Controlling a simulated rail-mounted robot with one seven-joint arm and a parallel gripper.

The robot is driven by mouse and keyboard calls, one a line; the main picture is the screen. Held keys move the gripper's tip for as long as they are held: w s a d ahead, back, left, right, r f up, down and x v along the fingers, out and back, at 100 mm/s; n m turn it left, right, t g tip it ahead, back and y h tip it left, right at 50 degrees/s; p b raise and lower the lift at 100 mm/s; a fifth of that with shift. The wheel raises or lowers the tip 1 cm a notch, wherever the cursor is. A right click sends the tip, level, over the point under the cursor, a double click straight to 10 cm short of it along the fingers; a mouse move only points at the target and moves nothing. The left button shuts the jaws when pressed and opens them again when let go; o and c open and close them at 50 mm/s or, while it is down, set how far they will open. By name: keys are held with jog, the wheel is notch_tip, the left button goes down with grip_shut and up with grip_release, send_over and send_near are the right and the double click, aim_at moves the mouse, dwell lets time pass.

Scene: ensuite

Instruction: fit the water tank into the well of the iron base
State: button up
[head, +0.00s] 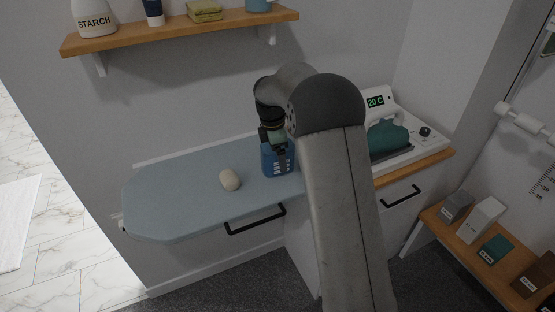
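The blue water tank (269,163) is on or just above the ironing board, left of my arm, and looks upright. My gripper (280,151) points down at the tank's top, with its fingers against or around it. At this size I cannot tell whether they are closed on it. The white iron base (407,149) stands on the wooden counter to the right, with a lit display reading 20 C and a dark knob. A teal iron (386,138) rests on it. My arm hides the base's left part, and I cannot see the well.
The pale blue ironing board (180,205) carries a cream, rounded object (230,180) left of the tank. A wooden shelf (180,33) with a starch bottle (94,18) hangs above. A low shelf (462,236) with several boxes stands at the right.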

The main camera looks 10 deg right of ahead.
jog(key=shift+f, duration=0.25)
jog(key=c, duration=1.2)
jog(key=shift+c, duration=0.2)
jog(key=shift+r, duration=0.15)
